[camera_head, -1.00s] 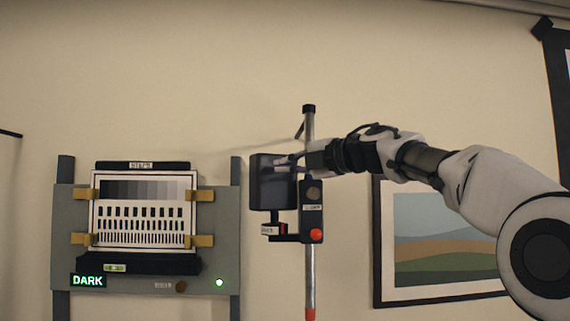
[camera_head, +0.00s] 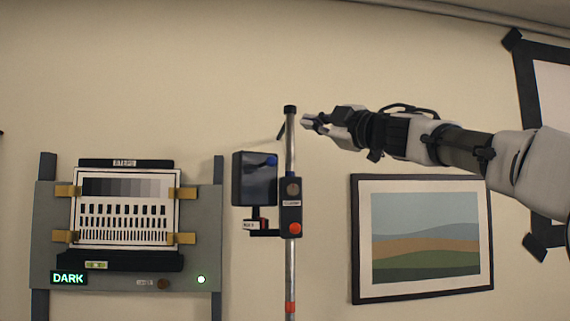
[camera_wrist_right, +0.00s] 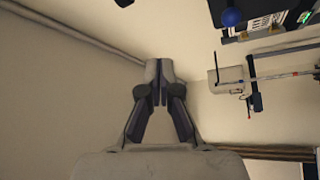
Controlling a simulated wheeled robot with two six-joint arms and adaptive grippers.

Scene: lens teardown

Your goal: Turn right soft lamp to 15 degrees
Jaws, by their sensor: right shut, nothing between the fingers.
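The soft lamp is a dark square panel (camera_head: 254,183) with a blue knob (camera_head: 272,160) at its upper right. It sits on a bracket beside a dark clamp block (camera_head: 290,206) with an orange-red knob, on an upright silver pole (camera_head: 290,262). My right gripper (camera_head: 306,122) is just right of the pole's top, above and right of the lamp, apart from the panel. In the right wrist view its fingers (camera_wrist_right: 158,84) are together with nothing between them. The blue knob (camera_wrist_right: 231,17) shows at that view's upper right. My left gripper is not in view.
A grey chart stand (camera_head: 203,240) with a test chart (camera_head: 127,203) and a green "DARK" display (camera_head: 68,278) stands at the left. A framed landscape picture (camera_head: 423,285) hangs on the wall at the right. The wall above the lamp is clear.

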